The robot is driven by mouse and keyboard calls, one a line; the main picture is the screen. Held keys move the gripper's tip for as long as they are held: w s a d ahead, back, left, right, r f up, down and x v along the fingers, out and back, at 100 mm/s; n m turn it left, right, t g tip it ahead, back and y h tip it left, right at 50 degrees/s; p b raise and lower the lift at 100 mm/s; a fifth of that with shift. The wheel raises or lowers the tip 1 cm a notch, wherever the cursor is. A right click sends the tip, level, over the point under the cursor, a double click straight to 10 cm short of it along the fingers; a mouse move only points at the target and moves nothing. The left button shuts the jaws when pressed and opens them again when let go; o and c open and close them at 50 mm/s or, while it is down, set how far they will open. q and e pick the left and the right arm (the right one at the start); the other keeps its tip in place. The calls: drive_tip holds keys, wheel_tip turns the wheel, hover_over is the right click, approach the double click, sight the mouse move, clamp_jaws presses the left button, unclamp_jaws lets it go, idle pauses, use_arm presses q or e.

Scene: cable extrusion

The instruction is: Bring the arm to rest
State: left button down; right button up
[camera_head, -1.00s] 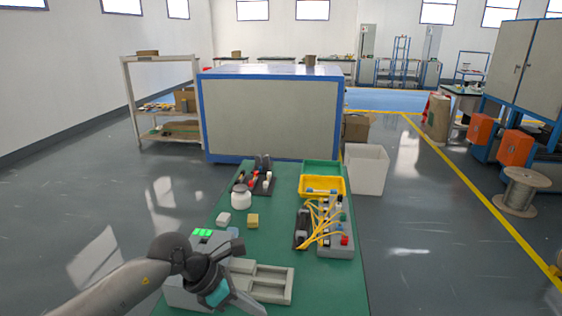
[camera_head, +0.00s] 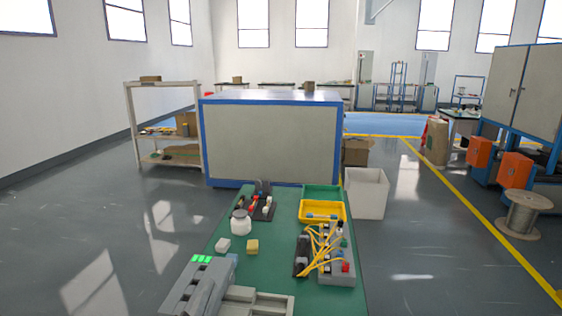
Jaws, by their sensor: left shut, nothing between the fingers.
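Neither of my grippers shows in the head view, and no part of my arms can be made out. The green-topped table (camera_head: 215,262) stands in front of me. A grey device with green lights (camera_head: 190,288) stands at its near left. A pale grey slotted fixture (camera_head: 255,301) lies beside it, cut off by the bottom edge of the picture.
A white jar (camera_head: 241,222), a white block (camera_head: 223,245) and a yellow block (camera_head: 252,247) stand on the table. Yellow cables (camera_head: 318,250) lie at its right, near a yellow bin (camera_head: 311,217) and a green bin (camera_head: 322,191). A white bin (camera_head: 366,195) stands beyond.

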use_arm(q)
drive_tip(key=s+a+f+n+g+y, duration=0.2)
drive_tip(key=s+a+f+n+g, duration=0.2)
drive_tip(key=s+f+n+g, duration=0.45)
drive_tip(key=s+f+n+g+h, duration=0.15)
drive_tip(key=s+f+g, duration=0.5)
drive_tip(key=s, duration=0.85)
wheel_tip(320, 180, down, 26)
drive_tip(key=s+r+b, duration=0.1)
drive_tip(key=s+b, duration=0.1)
drive_tip(key=s+a+f+g+b, duration=0.1)
drive_tip(key=s+a+f+b, duration=0.1)
drive_tip(key=s+f, duration=1.3)
wheel_tip(320, 180, down, 2)
drive_tip(key=shift+s+f+m, duration=0.1)
drive_tip(key=shift+s+m, duration=0.25)
drive_tip(key=shift+m, duration=0.05)
